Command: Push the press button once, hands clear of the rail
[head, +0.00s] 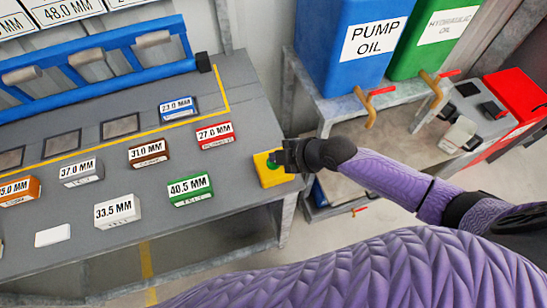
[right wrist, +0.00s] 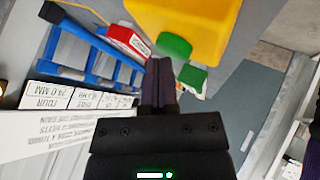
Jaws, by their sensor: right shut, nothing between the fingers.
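The press button is a green button on a yellow box (head: 266,178) at the right edge of the grey bench. In the right wrist view, the yellow box (right wrist: 205,25) and its green button (right wrist: 174,46) are at the top. My right gripper (head: 279,162) is at the button, its fingers shut and empty. In the right wrist view, the fingertips (right wrist: 158,62) end right beside the green button; I cannot tell whether they touch it. The blue rail (head: 125,38) lies at the bench's back left, clear of my right gripper. My left gripper is not in view.
Several labelled blocks stand on the bench (head: 130,245), including a red one (head: 217,135) and a green one (head: 191,190) left of the button. A shelf with blue (head: 345,75) and green (head: 430,62) oil containers with taps stands behind my right arm.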

